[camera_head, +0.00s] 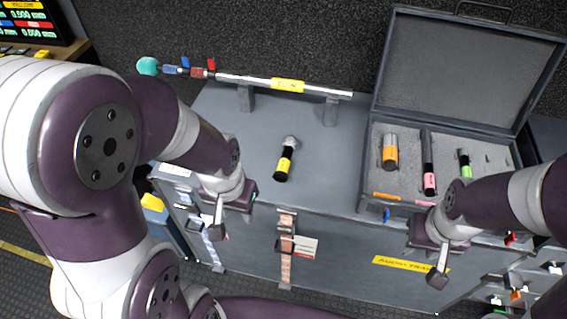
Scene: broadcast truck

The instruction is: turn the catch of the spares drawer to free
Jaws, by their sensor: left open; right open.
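A grey cabinet (335,255) fills the middle, its front facing me. A copper-coloured upright strip with a dark block (286,243) sits on this front, beside a small white and red label (305,247). I cannot tell whether this block is the drawer's catch or how it is turned; no spares label is readable. My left gripper (219,222) is open at the cabinet's front left edge, left of the block and apart from it. It partly hides a pale strip (211,250). My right gripper (437,266) is open before the front, near a yellow label (410,264).
An open case (366,170) with foam holds orange, pink and green-banded pieces at the right. A yellow and black piece (284,162) lies on the cabinet top. A rod (312,88) rests on two stands behind it. Small coloured parts (516,294) show at the lower right.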

